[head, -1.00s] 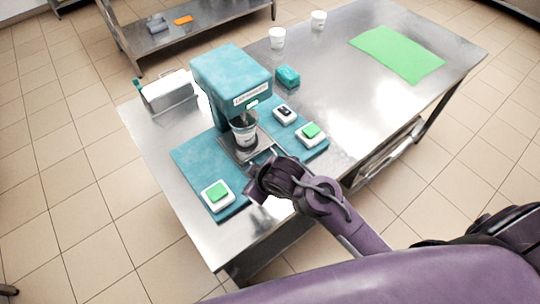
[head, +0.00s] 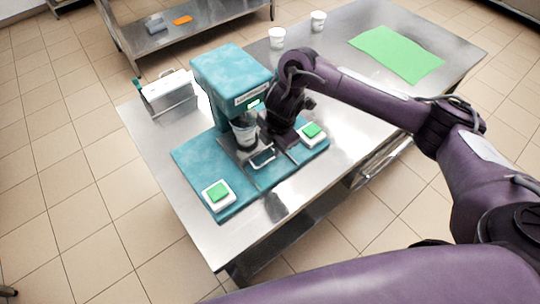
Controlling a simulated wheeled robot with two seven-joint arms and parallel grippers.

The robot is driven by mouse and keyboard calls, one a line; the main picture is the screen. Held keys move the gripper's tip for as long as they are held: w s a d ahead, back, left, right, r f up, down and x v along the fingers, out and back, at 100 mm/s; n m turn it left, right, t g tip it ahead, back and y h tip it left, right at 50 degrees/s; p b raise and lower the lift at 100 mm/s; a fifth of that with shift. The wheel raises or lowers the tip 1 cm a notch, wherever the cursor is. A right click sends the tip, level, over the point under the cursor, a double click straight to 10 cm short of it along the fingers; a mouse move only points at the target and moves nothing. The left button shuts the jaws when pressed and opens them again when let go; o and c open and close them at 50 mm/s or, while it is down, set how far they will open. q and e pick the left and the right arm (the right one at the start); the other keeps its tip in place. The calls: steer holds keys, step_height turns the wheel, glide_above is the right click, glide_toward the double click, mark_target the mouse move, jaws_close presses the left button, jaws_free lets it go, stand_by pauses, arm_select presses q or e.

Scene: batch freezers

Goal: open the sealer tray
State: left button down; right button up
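The teal sealer (head: 232,80) stands on a teal base plate (head: 195,157) on the steel table. A white cup (head: 244,133) with a dark band sits in the sealer's tray (head: 228,146), below the front of its head. The tray's looped metal handle (head: 262,160) points toward me, with nothing holding it. My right gripper (head: 282,143) points down just right of the cup and tray, between them and the right green button. Its fingertips are too dark and overlapped to show their opening. My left gripper is out of view.
Green buttons in white housings stand at the base's left (head: 218,194) and right (head: 312,131). A metal holder (head: 170,94) is left of the sealer. Two white cups (head: 277,38) and a green mat (head: 398,54) lie farther back. The table's front left is clear.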

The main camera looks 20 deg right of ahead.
mark_target(269, 160)
steer(key=f, duration=0.1)
steer(key=f+b, duration=0.1)
steer(key=f, duration=0.1)
steer(key=f+b, duration=0.1)
steer(key=f, duration=0.1)
steer(key=shift+w+a+f, duration=0.15)
steer(key=shift+w+a, duration=0.1)
steer(key=shift+w, duration=0.1)
steer(key=shift+w+f, duration=0.15)
steer(key=shift+f, duration=0.2)
steer(key=shift+w+f, duration=0.15)
steer(key=shift+f, duration=0.6)
jaws_close()
